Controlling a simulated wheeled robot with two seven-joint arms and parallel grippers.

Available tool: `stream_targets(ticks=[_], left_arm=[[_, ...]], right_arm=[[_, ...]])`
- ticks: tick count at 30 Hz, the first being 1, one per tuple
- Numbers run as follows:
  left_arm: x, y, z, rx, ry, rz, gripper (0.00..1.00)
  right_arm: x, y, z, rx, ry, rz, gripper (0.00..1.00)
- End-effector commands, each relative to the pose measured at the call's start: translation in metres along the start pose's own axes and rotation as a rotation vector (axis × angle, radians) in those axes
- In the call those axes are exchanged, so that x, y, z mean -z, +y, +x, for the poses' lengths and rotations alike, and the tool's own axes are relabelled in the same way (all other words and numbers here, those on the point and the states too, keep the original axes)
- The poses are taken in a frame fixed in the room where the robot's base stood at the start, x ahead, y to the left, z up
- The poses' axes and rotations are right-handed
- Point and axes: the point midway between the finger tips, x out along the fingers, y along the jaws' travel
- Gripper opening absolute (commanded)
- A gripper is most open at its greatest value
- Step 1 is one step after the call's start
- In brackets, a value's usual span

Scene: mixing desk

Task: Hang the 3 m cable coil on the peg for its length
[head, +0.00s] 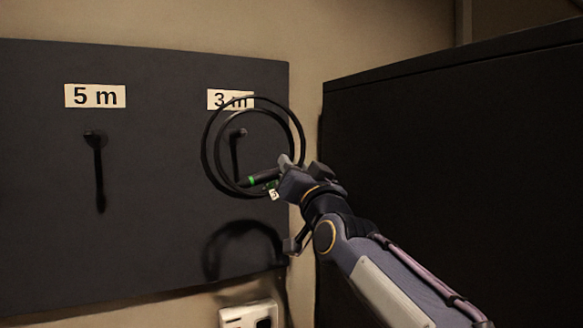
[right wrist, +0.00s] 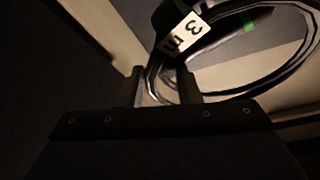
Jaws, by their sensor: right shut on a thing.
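My right gripper (head: 283,176) is shut on the black cable coil (head: 302,130) at its lower right side. The coil is held upright in front of the dark board, and its ring surrounds the 3 m peg (head: 236,150) in the head view. I cannot tell whether the peg passes through the ring or lies behind it. A green-banded connector and a small white tag (head: 274,194) hang by the gripper. In the right wrist view the tag (right wrist: 182,35) reads 3 m, and the coil (right wrist: 290,80) runs between the fingers (right wrist: 166,90). My left gripper is not in view.
The board (head: 160,220) carries a 5 m label (head: 95,96) above an empty peg (head: 97,160), and a 3 m label (head: 222,99) partly covered by the coil. A large black cabinet (head: 450,130) stands close on the right. A white box (head: 249,315) is below the board.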

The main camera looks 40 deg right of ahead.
Motion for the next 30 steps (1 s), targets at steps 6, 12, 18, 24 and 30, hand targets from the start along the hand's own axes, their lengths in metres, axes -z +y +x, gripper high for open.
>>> stream_targets(ticks=[6, 12, 18, 24, 30], left_arm=[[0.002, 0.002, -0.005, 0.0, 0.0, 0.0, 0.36], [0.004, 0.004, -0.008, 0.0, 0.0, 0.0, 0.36], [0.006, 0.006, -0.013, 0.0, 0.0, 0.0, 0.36], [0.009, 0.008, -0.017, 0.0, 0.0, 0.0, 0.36], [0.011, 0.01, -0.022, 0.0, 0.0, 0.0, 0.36]], right_arm=[[-0.002, -0.001, 0.01, 0.001, 0.004, 0.002, 0.0], [-0.006, 0.0, 0.02, 0.001, 0.005, 0.002, 0.0], [-0.011, 0.0, 0.03, 0.001, 0.005, 0.001, 0.0], [-0.017, 0.001, 0.041, 0.001, 0.004, 0.001, 0.0], [-0.022, 0.001, 0.051, 0.001, 0.004, 0.001, 0.0]])
